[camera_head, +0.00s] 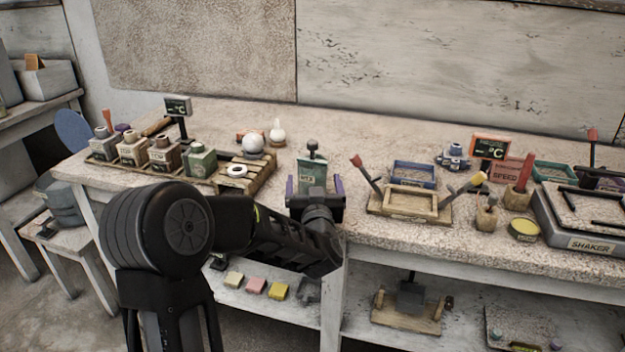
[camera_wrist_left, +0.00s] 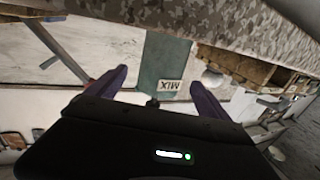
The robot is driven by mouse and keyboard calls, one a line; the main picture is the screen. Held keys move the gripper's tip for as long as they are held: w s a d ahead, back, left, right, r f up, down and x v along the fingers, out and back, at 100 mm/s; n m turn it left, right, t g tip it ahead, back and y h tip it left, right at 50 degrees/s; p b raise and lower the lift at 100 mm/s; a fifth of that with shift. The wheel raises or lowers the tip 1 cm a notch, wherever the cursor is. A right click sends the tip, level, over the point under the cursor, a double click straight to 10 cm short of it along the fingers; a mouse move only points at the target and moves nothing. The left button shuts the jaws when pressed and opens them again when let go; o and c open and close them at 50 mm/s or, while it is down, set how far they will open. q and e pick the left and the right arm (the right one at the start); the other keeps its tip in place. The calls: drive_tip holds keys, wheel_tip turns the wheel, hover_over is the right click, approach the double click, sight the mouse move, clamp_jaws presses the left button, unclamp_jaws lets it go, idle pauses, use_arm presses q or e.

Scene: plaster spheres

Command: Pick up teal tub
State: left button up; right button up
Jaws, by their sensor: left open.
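The teal tub (camera_head: 312,172), a green-teal block-shaped container with a MIX label and a dark knob on top, stands upright near the front edge of the workbench. In the left wrist view the tub (camera_wrist_left: 164,58) appears upside down, its label facing the camera. My left gripper (camera_head: 314,186) is open in front of the tub, with one purple finger to each side of it. In the left wrist view the left gripper (camera_wrist_left: 159,78) has a gap at the picture-left finger, while the other fingertip is close to the tub's edge. My right gripper is not in view.
A wooden pallet (camera_head: 262,178) with a white ball (camera_head: 253,145) is left of the tub, beside several labelled bottles. A wooden tray (camera_head: 410,203) with tools is close on the right. A shaker (camera_head: 590,240) stands farther right. Bare bench lies behind the tub.

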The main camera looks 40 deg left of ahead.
sight(313, 141)
use_arm(q)
drive_tip(key=shift+x, duration=2.6)
drive_tip(key=shift+r, duration=0.15)
clamp_jaws()
drive_tip(key=shift+r, duration=0.1)
wheel_tip(313, 141, up, 10)
drive_tip(key=shift+f+p, duration=0.1)
drive_tip(key=shift+p, duration=0.8)
